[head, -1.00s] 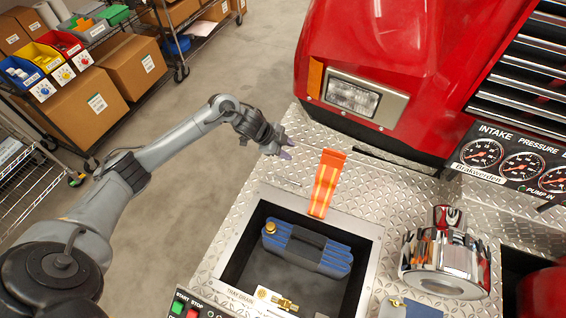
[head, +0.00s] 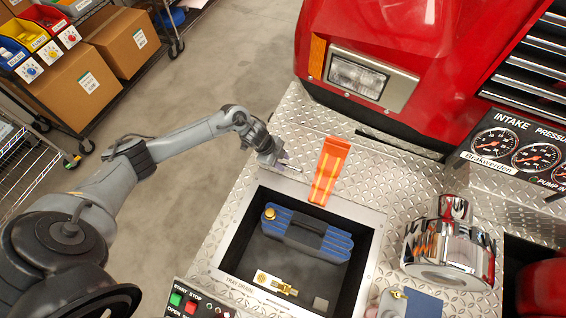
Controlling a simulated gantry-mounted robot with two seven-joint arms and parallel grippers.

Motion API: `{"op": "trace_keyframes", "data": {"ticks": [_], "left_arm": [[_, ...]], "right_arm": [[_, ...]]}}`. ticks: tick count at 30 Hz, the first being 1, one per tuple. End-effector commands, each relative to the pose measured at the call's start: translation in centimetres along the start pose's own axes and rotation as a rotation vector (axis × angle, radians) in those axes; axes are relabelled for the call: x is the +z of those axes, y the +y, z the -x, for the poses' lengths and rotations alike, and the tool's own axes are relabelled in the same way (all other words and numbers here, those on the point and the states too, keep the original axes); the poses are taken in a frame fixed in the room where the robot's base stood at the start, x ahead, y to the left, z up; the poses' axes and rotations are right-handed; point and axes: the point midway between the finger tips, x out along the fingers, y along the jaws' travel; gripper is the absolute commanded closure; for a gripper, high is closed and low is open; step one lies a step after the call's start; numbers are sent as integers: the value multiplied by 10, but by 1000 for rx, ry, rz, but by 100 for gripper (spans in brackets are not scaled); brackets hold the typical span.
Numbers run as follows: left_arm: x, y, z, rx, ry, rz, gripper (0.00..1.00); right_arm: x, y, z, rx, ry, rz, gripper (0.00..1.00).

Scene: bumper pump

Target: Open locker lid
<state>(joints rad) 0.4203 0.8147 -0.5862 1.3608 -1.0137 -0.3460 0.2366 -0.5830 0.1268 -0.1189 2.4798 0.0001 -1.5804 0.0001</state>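The locker is a square recess with a pale metal rim (head: 362,213) in the diamond-plate deck. Its inside is in plain view, and I cannot make out a separate lid over it. An orange strap (head: 326,178) with yellow stripes lies at the locker's far edge, its far end raised. My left gripper (head: 284,161) is just left of the strap, low over the deck and apart from the strap. Its fingers look spread with nothing between them. My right gripper is not in view.
A blue ribbed case (head: 306,236) with a dark handle and a brass fitting (head: 275,283) are inside the locker. A chrome siren-like housing (head: 449,250) stands to the right. A red body with a headlight (head: 357,76) rises behind. A button panel (head: 190,304) is at the front.

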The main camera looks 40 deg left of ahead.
Motion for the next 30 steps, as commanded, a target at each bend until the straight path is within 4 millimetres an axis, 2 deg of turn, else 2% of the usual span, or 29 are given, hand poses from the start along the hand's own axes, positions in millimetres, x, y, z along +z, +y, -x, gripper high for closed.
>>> {"op": "trace_keyframes", "data": {"ticks": [6, 15, 16, 23, 24, 30], "left_arm": [[0, 0, -15, 0, 0, 0, 61], [0, 0, -16, 0, 0, 0, 61], [0, 0, -16, 0, 0, 0, 62], [0, 0, -16, 0, 0, 0, 98], [0, 0, -16, 0, 0, 0, 100], [0, 0, -16, 0, 0, 0, 100]], "right_arm": [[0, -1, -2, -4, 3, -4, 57], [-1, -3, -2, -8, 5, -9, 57], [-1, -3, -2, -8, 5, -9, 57], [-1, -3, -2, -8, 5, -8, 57], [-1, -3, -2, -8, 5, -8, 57], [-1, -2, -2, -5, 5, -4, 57]]}}
